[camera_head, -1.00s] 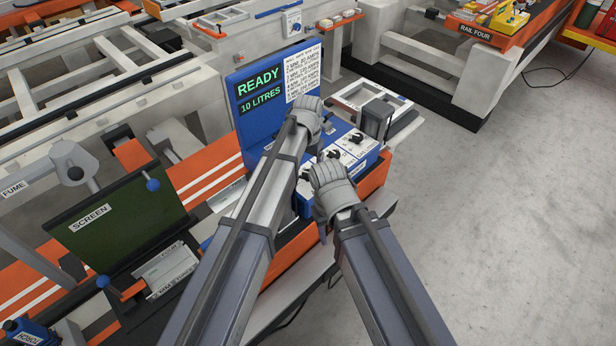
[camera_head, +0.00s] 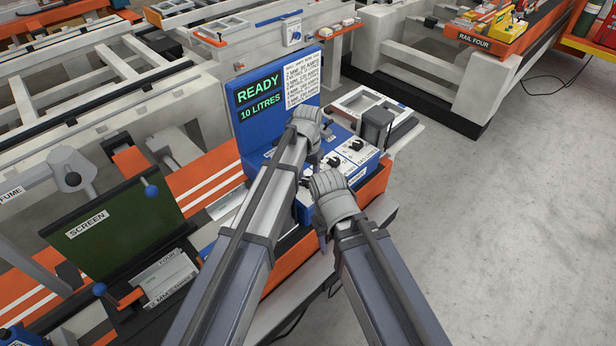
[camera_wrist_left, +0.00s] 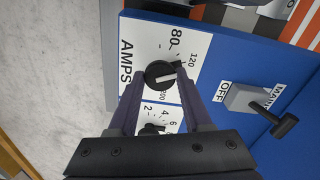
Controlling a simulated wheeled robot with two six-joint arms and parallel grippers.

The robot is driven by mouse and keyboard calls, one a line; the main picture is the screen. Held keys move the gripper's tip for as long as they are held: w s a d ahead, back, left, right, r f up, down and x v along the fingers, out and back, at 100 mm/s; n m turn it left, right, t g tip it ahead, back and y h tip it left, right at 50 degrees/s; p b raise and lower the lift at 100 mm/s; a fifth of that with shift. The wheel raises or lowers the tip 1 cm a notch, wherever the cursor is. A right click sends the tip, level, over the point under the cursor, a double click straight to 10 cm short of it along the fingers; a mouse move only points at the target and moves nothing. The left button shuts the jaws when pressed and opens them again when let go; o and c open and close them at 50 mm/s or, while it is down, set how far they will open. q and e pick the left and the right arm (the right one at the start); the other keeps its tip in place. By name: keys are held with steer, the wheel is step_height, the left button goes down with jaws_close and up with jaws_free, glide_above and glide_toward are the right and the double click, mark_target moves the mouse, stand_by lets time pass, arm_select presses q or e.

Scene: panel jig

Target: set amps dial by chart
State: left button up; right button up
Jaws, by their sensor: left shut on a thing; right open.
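My left gripper (camera_head: 310,142) is over the blue welder panel (camera_head: 250,150). In the left wrist view its fingers (camera_wrist_left: 156,76) are shut on the black amps dial (camera_wrist_left: 160,74), one on each side. The dial's white mark points towards the right of that view, near the 120 label (camera_wrist_left: 195,60). The 80 label sits above it, beside the word AMPS. The rate chart (camera_head: 302,80) is a white sheet at the top right of the blue upright; its lines are small. My right gripper (camera_head: 322,215) is open and empty in front of the panel.
A green display (camera_head: 258,98) reads READY and 10 LITRES. A second dial (camera_wrist_left: 152,129) lies close to the amps dial. A lever switch (camera_wrist_left: 265,110) sits beside an OFF label. A green screen (camera_head: 115,230) stands at left. The floor at right is clear.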

arm_select(q)
jaws_close()
steer(key=n, duration=0.4)
steer(key=shift+n, duration=2.9)
steer(key=o, duration=1.1)
jaws_free()
steer(key=shift+c, duration=0.2)
